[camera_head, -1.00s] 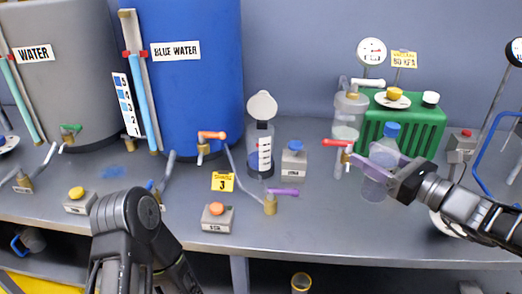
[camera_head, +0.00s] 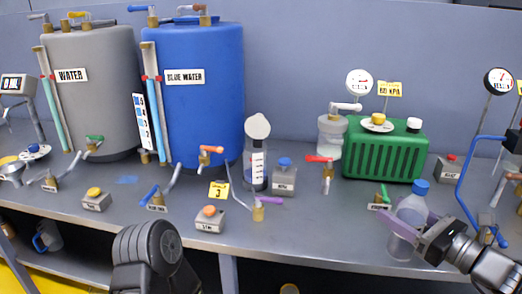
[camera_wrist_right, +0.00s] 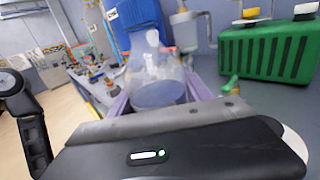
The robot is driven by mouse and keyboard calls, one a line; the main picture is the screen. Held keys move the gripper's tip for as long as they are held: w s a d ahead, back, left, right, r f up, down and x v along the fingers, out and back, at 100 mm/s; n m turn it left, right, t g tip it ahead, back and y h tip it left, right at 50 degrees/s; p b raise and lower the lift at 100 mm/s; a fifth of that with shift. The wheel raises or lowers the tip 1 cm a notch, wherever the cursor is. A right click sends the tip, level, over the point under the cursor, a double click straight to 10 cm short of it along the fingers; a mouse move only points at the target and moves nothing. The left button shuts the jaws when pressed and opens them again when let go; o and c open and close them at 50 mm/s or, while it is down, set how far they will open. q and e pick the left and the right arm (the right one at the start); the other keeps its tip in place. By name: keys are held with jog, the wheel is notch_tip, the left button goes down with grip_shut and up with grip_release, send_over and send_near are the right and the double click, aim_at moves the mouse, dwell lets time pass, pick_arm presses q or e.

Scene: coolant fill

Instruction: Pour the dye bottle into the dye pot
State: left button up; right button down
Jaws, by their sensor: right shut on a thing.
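My right gripper (camera_head: 428,240), with purple fingers, is shut on a clear bottle (camera_head: 406,222) with a blue cap. The bottle is nearly upright, leaning slightly, at the bench's front right. It also shows between the fingers in the right wrist view (camera_wrist_right: 160,94). I cannot tell which vessel is the dye pot. A clear jar (camera_head: 257,172) with a marked scale and a raised round white lid stands in the middle of the bench. Another clear vessel (camera_head: 330,138) stands at the back, left of the green box. My left arm shows at the bottom; its gripper is hidden.
The green ribbed box (camera_head: 385,152) stands behind the held bottle. A red-handled tap (camera_head: 327,175) and a green-handled tap (camera_head: 383,198) are to its left. A bent blue pipe (camera_head: 466,183) stands to its right. The bench front between the orange button box (camera_head: 208,220) and the bottle is mostly clear.

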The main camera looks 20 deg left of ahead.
jog(key=s+d+f, duration=0.1)
jog(key=s+f, duration=0.2)
jog(key=f, duration=0.5)
jog(key=s+d+f+g, duration=0.1)
jog(key=s+f, duration=0.3)
jog(key=f, duration=0.4)
jog(key=s+d+f+y, duration=0.1)
jog(key=s+d+f, duration=0.1)
jog(key=f, duration=0.5)
jog(key=shift+s+d+f+n, duration=0.4)
jog(key=shift+s, duration=0.25)
jog(key=shift+r, duration=0.1)
